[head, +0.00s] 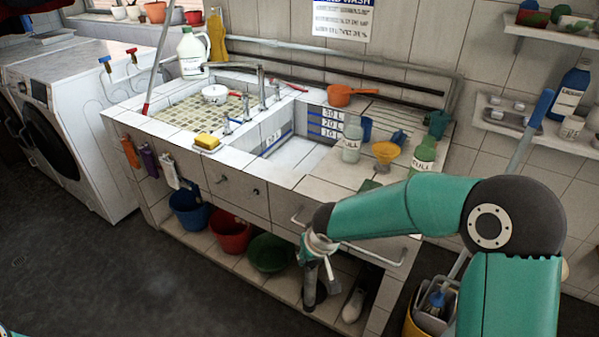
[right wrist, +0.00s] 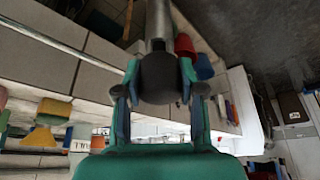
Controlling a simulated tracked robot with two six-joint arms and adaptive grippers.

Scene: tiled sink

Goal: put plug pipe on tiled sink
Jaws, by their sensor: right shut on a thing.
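My right gripper (head: 318,262) is in front of the tiled sink, below its front edge. In the right wrist view the right gripper (right wrist: 160,100) is shut on the plug pipe, which has a dark rounded end (right wrist: 160,78) and a grey tube. In the head view a dark part of the plug pipe (head: 311,289) hangs under the gripper, partly hidden by it. The white tiled sink (head: 235,188) has a mosaic-floored basin on the left and a deeper basin with blue level marks in the middle. My left gripper is not in view.
A front rail (head: 385,259) runs along the sink's right side. Blue (head: 190,208), red (head: 229,232) and green (head: 271,252) buckets stand on the shelf below. A washing machine (head: 80,130) stands left.

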